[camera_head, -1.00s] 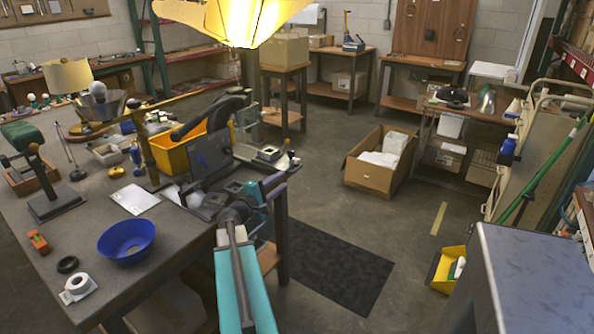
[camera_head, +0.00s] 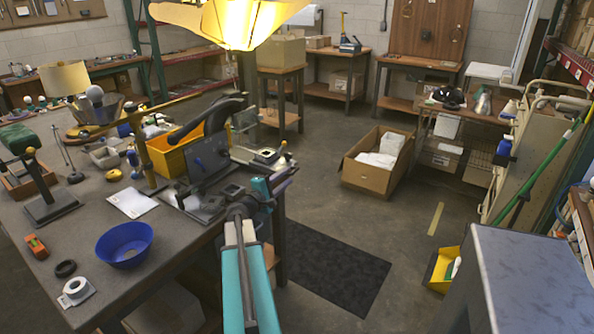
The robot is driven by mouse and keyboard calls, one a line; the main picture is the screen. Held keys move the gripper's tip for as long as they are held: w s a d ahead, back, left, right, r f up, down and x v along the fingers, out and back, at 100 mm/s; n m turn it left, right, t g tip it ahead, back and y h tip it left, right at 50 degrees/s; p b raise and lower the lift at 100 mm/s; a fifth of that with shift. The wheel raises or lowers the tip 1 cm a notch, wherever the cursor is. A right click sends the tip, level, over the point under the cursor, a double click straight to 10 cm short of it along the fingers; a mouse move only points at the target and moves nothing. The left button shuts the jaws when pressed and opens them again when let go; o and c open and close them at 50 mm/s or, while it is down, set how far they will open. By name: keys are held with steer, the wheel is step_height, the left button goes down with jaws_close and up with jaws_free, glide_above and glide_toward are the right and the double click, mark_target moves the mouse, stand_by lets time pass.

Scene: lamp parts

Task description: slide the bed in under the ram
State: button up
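The press stands at the right edge of the workbench, with a curved black lever or arm (camera_head: 208,122) and an upright dark plate (camera_head: 200,166). Low grey metal parts with square blocks (camera_head: 212,203) lie at its foot. A flat grey piece with a square block (camera_head: 266,157) sits at the bench's far right corner. I cannot tell which of these is the bed, and the ram is not clearly seen. My teal arm reaches in from the bottom, and my gripper (camera_head: 258,194) is at the bench edge beside the press foot. Its fingers are too small to read.
A yellow bin (camera_head: 178,157) stands behind the press. The floor with a dark mat (camera_head: 335,268) is open to the right. A grey-topped cabinet (camera_head: 535,265) stands front right.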

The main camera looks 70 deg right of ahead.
mark_target(296, 169)
steer(key=shift+p+x, duration=0.9)
steer(key=shift+x, duration=3.75)
jaws_close()
